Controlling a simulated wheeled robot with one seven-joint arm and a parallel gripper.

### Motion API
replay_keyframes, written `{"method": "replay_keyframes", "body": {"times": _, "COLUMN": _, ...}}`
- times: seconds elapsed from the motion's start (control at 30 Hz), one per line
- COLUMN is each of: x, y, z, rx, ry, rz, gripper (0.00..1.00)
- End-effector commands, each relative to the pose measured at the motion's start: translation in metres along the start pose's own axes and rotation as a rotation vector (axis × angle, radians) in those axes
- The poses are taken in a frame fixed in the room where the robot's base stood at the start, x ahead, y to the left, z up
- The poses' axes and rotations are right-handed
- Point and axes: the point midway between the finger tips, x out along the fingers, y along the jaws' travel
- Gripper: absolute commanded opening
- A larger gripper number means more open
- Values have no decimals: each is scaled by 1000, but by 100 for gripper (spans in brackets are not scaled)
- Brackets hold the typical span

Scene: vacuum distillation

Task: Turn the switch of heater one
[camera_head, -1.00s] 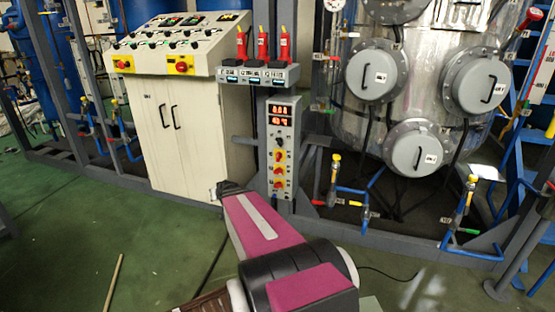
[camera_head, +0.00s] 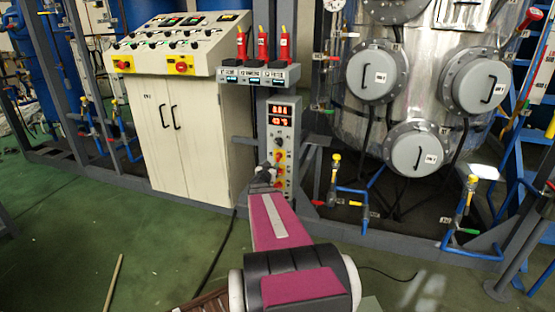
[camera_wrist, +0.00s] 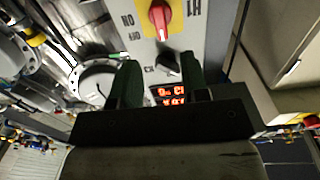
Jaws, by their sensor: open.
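The grey control panel (camera_head: 283,128) stands upright on a post, with a red digital display at its top. Below the display are a dark knob (camera_head: 279,142) and several red knobs on yellow plates. The wrist view, upside down, shows a red switch (camera_wrist: 160,20) on a yellow plate marked H1, with ON and OFF marks. My gripper (camera_wrist: 158,62) is open; its two dark green fingers are apart, with the dark knob and display seen between them. In the head view my gripper (camera_head: 265,172) overlaps the panel's lower left edge. The wrist view shows no contact with the H1 switch.
A cream cabinet with a sloped console (camera_head: 180,45) stands left of the panel. A rack with several red-handled devices (camera_head: 258,75) juts out above it. A metal vessel (camera_head: 415,85) and blue pipes are at the right. Green floor in front is mostly clear.

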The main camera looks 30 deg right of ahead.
Motion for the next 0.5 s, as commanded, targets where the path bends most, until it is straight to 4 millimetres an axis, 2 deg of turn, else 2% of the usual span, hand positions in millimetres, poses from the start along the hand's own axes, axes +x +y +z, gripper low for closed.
{"method": "replay_keyframes", "body": {"times": 0.3, "x": 56, "y": -2, "z": 1, "rx": 0, "ry": 0, "rz": -1, "gripper": 42}}
{"method": "replay_keyframes", "body": {"times": 0.5, "x": 85, "y": -2, "z": 1, "rx": 0, "ry": 0, "rz": -2, "gripper": 42}}
